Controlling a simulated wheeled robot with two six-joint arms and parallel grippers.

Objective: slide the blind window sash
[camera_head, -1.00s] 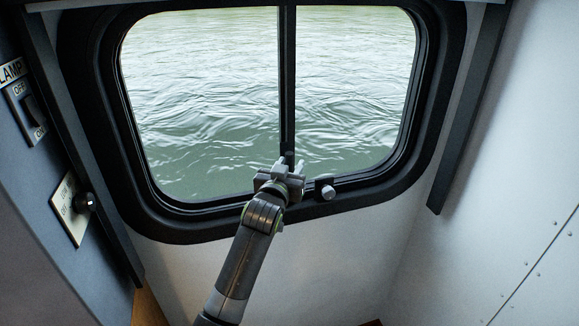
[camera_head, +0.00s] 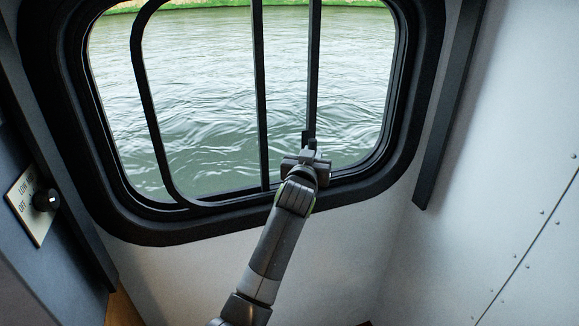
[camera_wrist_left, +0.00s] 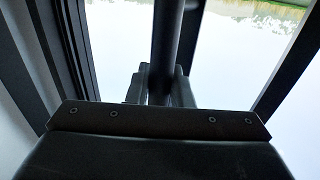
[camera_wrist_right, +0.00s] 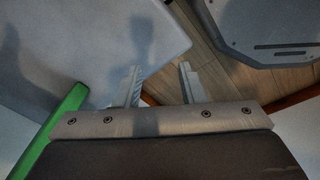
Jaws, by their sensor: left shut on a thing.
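The dark-framed sliding sash (camera_head: 146,95) sits inside the rounded black window frame (camera_head: 75,150). Its curved left edge stands apart from the left side of the frame. Its upright bar (camera_head: 313,70) stands right of a second upright bar (camera_head: 260,90), with a gap between them. My left gripper (camera_head: 308,152) is shut on the lower part of the sash's bar. In the left wrist view the dark upright (camera_wrist_left: 165,50) stands between the two fingers. My right gripper (camera_wrist_right: 160,85) is open and empty, and shows only in its own wrist view.
A panel with a black knob (camera_head: 46,200) is on the wall at left. A dark vertical rail (camera_head: 450,110) and a white riveted wall (camera_head: 520,170) are at right. The right wrist view shows wooden flooring (camera_wrist_right: 215,75) and a green bar (camera_wrist_right: 60,130).

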